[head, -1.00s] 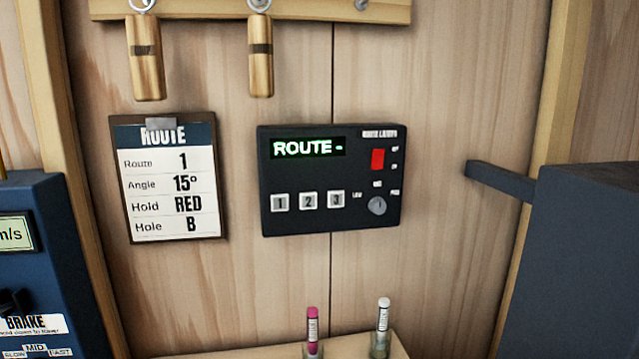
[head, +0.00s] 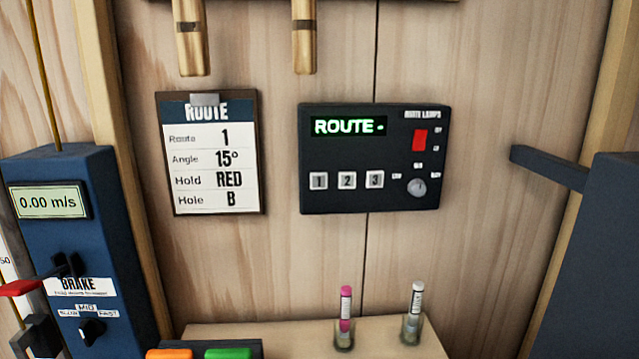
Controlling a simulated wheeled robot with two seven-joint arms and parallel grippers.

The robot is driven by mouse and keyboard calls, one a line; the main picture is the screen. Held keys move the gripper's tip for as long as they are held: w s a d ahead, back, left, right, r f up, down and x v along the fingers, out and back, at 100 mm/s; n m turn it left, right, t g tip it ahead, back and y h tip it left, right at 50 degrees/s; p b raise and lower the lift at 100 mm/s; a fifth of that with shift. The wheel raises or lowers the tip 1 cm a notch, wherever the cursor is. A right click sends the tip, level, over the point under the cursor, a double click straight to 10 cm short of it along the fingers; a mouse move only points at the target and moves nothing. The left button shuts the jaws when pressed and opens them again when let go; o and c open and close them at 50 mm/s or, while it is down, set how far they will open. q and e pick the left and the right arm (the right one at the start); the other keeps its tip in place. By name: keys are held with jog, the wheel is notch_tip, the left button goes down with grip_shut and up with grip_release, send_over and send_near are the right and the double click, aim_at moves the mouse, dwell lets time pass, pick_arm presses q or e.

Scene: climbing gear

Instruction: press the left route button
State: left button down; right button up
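The black route panel (head: 373,158) hangs on the wooden wall, right of the middle in the head view. Its green display (head: 347,126) reads "ROUTE -". Three pale square buttons sit in a row below the display: the left button 1 (head: 319,181), button 2 (head: 347,180) and button 3 (head: 375,180). A red switch (head: 420,140) and a grey knob (head: 416,187) are on the panel's right side. The route card (head: 212,155) left of the panel reads Route 1, Angle 15°, Hold RED, Hole B. Neither of my grippers is in view.
A blue brake box (head: 82,240) showing 0.00 m/s stands at left, with a red lever (head: 22,287). A dark box (head: 590,265) with an arm stands at right. Wooden pegs (head: 304,40) hang above.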

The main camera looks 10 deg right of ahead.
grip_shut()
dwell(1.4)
